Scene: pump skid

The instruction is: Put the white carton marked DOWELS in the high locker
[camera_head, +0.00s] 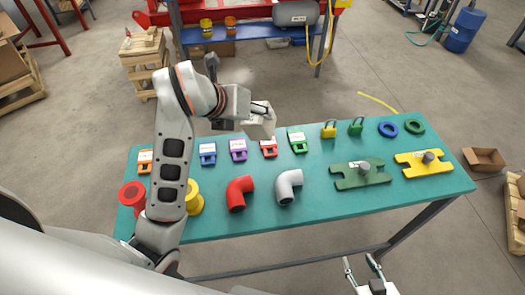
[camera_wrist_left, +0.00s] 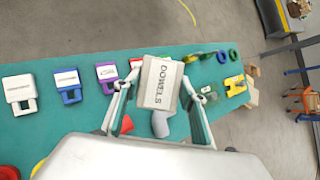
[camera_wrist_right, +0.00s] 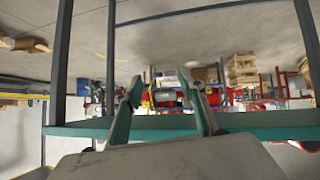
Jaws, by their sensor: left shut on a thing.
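The white carton marked DOWELS (camera_wrist_left: 158,84) is between the fingers of my left gripper (camera_wrist_left: 160,106) in the left wrist view, with its lettering facing the camera. In the head view my left gripper (camera_head: 256,112) is shut on the carton (camera_head: 263,124), above the back part of the teal table. My right gripper (camera_head: 362,268) is open and empty, low in front of the table's near edge. Its spread fingers (camera_wrist_right: 162,108) also show in the right wrist view. I cannot make out a high locker in any view.
The teal table (camera_head: 315,210) bears several coloured padlock-shaped blocks, a red elbow (camera_head: 238,193), a grey elbow (camera_head: 288,186), and green (camera_head: 350,178) and yellow (camera_head: 415,166) plates. A blue bench (camera_head: 245,33) stands behind. Open floor lies between them. A cardboard box (camera_head: 484,160) is at right.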

